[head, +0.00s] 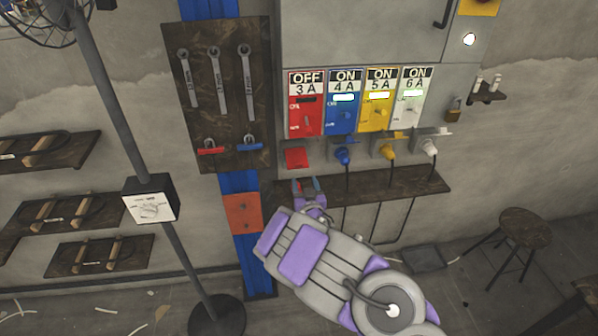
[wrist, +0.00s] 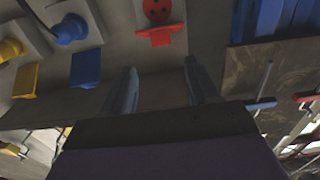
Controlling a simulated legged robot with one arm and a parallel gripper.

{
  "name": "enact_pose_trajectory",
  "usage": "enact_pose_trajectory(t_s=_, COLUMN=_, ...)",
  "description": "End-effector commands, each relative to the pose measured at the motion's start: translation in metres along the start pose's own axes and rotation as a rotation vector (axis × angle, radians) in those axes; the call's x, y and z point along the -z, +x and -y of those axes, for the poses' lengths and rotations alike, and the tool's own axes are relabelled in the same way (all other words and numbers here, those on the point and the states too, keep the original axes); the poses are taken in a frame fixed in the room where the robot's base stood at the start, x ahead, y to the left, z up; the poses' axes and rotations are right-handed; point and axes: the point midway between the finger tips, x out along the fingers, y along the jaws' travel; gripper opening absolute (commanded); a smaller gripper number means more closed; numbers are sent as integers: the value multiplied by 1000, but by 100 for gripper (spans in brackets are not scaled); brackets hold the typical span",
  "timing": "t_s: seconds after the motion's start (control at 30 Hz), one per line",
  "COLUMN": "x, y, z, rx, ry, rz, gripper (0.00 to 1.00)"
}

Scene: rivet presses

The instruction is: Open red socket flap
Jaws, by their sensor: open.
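The red socket (head: 296,157) is on the wall panel below the red OFF switch box, leftmost in its row. In the wrist view the red socket (wrist: 158,9) shows its round face with dark holes uncovered. Its red flap (wrist: 160,36) stands out from the face, so it looks open. My gripper (head: 305,184) is just below the socket in the head view, with its two fingers apart and empty. In the wrist view my gripper (wrist: 160,80) points toward the flap, with a visible gap between fingertips and flap.
Blue (head: 343,154), yellow (head: 388,152) and white (head: 429,147) plugs with cables sit to the right. A dark shelf (head: 400,185) runs below them. A wrench board (head: 218,95) hangs to the left. A stool (head: 522,230) stands at the right.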

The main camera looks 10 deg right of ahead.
Motion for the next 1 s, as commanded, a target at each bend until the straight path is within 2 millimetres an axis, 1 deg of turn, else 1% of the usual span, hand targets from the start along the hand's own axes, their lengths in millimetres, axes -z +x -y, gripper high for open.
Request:
enact_pose_trajectory(t_s=0.1, x=-2, y=14, z=1, rx=-4, ry=2, rz=-1, gripper=60)
enact_pose_trajectory(t_s=0.33, x=-3, y=40, z=7, rx=-1, ry=-3, rz=0, gripper=60)
enact_pose_trajectory(t_s=0.5, x=-1, y=59, z=4, rx=-2, ry=-3, rz=-2, gripper=60)
enact_pose_trajectory(t_s=0.6, x=-3, y=68, z=3, rx=-3, ry=0, rz=2, gripper=60)
enact_pose_trajectory(t_s=0.8, x=-2, y=81, z=2, rx=-2, ry=-1, rz=2, gripper=60)
enact_pose_trajectory(t_s=1.0, x=-1, y=85, z=5, rx=-1, ry=-6, rz=3, gripper=60)
